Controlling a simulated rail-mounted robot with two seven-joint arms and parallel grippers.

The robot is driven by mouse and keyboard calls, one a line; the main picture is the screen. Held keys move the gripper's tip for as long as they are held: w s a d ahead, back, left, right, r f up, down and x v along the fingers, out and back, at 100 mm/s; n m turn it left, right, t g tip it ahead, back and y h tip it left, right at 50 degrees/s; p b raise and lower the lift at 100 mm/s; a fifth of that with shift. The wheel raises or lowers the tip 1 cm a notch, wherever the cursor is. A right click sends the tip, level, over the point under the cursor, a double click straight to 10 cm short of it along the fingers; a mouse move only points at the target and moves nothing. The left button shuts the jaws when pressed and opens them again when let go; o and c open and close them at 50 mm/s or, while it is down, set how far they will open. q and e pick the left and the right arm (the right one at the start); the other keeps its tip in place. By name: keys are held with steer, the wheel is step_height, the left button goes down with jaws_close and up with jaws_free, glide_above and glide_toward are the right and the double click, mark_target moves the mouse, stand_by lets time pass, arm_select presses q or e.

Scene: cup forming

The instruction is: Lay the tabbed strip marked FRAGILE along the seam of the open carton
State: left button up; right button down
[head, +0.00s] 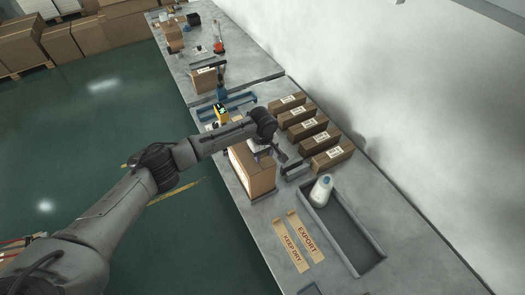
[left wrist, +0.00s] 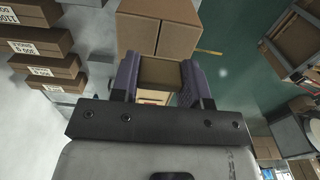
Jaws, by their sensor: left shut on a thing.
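The carton (head: 262,178) stands on the bench under my left gripper (head: 268,153), which hides part of its top. A brown carton (left wrist: 158,32) also shows ahead of the fingers in the left wrist view. There my left gripper (left wrist: 160,80) is shut on a small brown tabbed piece (left wrist: 160,70), with a paler strip of it below. No lettering is readable on it, so I cannot confirm FRAGILE. Two other tabbed strips, KEEP DRY (head: 291,254) and EXPORT (head: 306,237), lie flat on the bench. My right gripper is not in view.
Several closed, labelled cartons (head: 308,130) stand in a row by the wall. A grey tray (head: 363,246) holds a white bottle-like item (head: 321,190). A blue frame (head: 238,102) and a yellow device (head: 222,113) are beyond the carton.

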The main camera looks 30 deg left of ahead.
mark_target(263, 165)
arm_select(q)
steer(key=shift+f+b, duration=1.1)
steer(key=shift+f, duration=2.5)
steer(key=shift+f, duration=0.15)
steer(key=o, duration=1)
step_height(263, 165, up, 12)
steer(key=shift+r+b, duration=0.2)
steer(key=shift+b, duration=0.2)
steer(key=shift+r, duration=0.7)
